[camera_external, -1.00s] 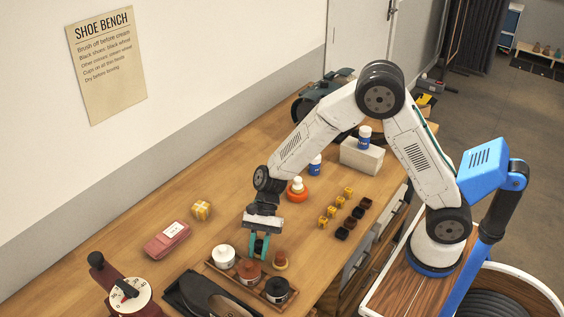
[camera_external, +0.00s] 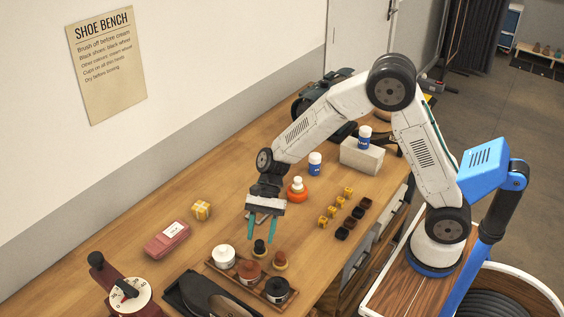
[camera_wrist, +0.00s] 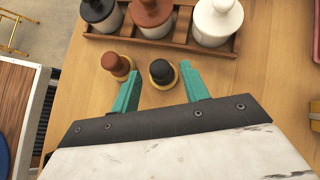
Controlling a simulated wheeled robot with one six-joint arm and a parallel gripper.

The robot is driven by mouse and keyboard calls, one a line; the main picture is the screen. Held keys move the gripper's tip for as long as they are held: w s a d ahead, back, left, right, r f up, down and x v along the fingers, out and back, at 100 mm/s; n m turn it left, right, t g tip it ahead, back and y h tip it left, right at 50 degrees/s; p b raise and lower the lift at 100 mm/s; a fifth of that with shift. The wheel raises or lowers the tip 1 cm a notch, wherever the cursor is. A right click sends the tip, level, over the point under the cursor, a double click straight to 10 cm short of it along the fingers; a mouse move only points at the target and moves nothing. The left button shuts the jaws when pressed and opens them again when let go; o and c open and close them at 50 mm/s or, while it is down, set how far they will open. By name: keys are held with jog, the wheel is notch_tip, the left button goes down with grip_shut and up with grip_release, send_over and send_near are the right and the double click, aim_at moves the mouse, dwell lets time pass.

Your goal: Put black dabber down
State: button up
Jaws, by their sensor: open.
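The black dabber (camera_external: 259,247) stands upright on the wooden bench, beside the tray of jars. In the wrist view the black dabber (camera_wrist: 162,73) has a black top and a pale yellowish base, and it stands between and just beyond my fingertips. My gripper (camera_external: 262,229) is open and empty, raised above the black dabber. A brown dabber (camera_external: 280,260) stands close by; it also shows in the wrist view (camera_wrist: 115,64), just outside one finger.
A wooden tray (camera_wrist: 180,42) holds white, brown and black jars. A black shoe (camera_external: 205,297) lies in front of it. Bare bench lies left of my gripper.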

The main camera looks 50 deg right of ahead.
jog(key=v, duration=0.7)
jog(key=s+d+r+n+t+h, duration=0.25)
jog(key=s+d+r+n, duration=0.35)
jog(key=s+d+r, duration=0.45)
jog(key=s+d+r+n+t+h, duration=0.1)
jog(key=s+d+n+h, duration=0.5)
jog(key=s+d, duration=0.8)
jog(key=s+n+t, duration=0.1)
jog(key=s, duration=0.2)
jog(key=shift+s+r+n, duration=0.2)
jog(key=shift+r+n, duration=0.05)
jog(key=shift+n, duration=0.05)
